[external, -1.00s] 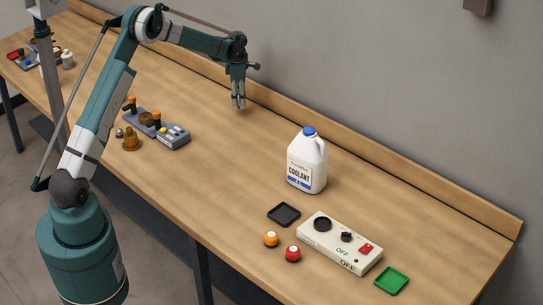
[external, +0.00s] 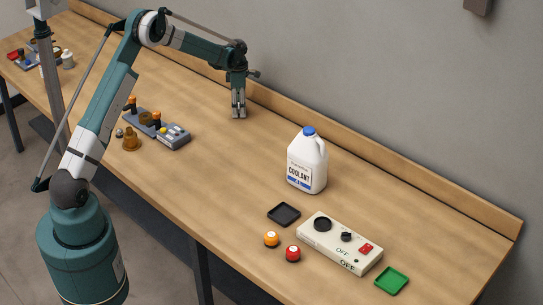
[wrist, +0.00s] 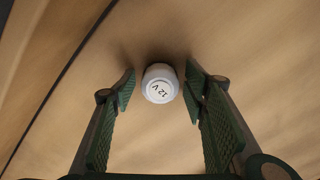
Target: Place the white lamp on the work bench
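The white lamp (wrist: 160,83), a small white cylinder with "12 V" on its end face, shows in the wrist view between the two fingers of my gripper (wrist: 161,82). A gap shows on each side of it, so the fingers are open around or above it and do not grip it. In the external view my gripper (external: 238,115) points down over the far part of the work bench (external: 390,170); the lamp cannot be made out there. Whether the lamp touches the bench is hard to tell.
A white coolant jug (external: 306,165) stands right of my gripper. A control box (external: 339,243), black tray (external: 284,214), green tray (external: 391,280), and orange (external: 271,239) and red (external: 293,254) lamps lie nearer. A grey fixture (external: 160,131) is left. A raised ledge (external: 400,168) runs along the back.

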